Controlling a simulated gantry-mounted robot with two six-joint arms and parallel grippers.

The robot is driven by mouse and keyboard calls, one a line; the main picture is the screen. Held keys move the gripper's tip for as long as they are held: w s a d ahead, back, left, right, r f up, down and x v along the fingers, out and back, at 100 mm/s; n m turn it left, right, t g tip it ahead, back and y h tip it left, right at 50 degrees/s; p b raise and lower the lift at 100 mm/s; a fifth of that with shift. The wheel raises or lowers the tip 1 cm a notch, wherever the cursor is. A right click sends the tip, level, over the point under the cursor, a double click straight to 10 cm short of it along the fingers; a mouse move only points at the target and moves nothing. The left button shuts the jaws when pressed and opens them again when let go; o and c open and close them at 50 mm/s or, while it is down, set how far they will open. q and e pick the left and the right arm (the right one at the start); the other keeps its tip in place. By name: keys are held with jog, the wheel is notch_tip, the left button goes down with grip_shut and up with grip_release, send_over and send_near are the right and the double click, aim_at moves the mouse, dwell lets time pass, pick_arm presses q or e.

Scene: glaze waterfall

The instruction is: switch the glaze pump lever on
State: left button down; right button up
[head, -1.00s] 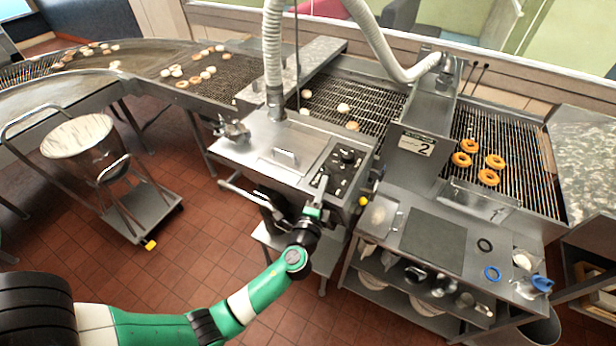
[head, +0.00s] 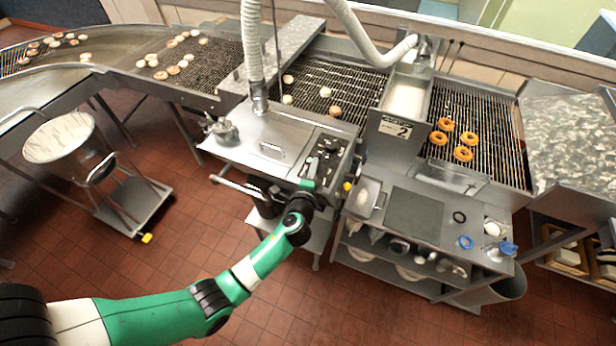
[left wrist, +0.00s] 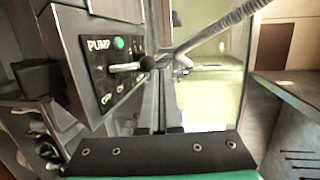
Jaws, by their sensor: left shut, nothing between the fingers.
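The pump control panel (left wrist: 115,75) fills the upper left of the left wrist view. It has a PUMP label and a bright green light (left wrist: 119,43). The pump lever (left wrist: 127,67) sticks out from the panel beside the light and ends in a dark ball knob (left wrist: 148,62). In the head view the panel (head: 325,160) is on top of the steel glaze unit (head: 262,140). My left gripper (head: 308,184) is shut and empty at the unit's front edge, just below the panel. Contact with the lever cannot be told. My right gripper is not in view.
A steel worktable (head: 377,215) with tools stands right of the glaze unit. A bucket cart (head: 130,205) stands at left on the tiled floor. Donuts lie on the grates behind. A pale hose (head: 253,50) comes down onto the unit.

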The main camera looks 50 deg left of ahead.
pick_arm(q)
jog(key=s+d+r+p, duration=0.2)
jog(key=s+d+r, duration=0.4)
jog(key=r, duration=0.1)
jog(key=shift+s+d+r, duration=0.25)
jog(key=shift+s+d, duration=0.15)
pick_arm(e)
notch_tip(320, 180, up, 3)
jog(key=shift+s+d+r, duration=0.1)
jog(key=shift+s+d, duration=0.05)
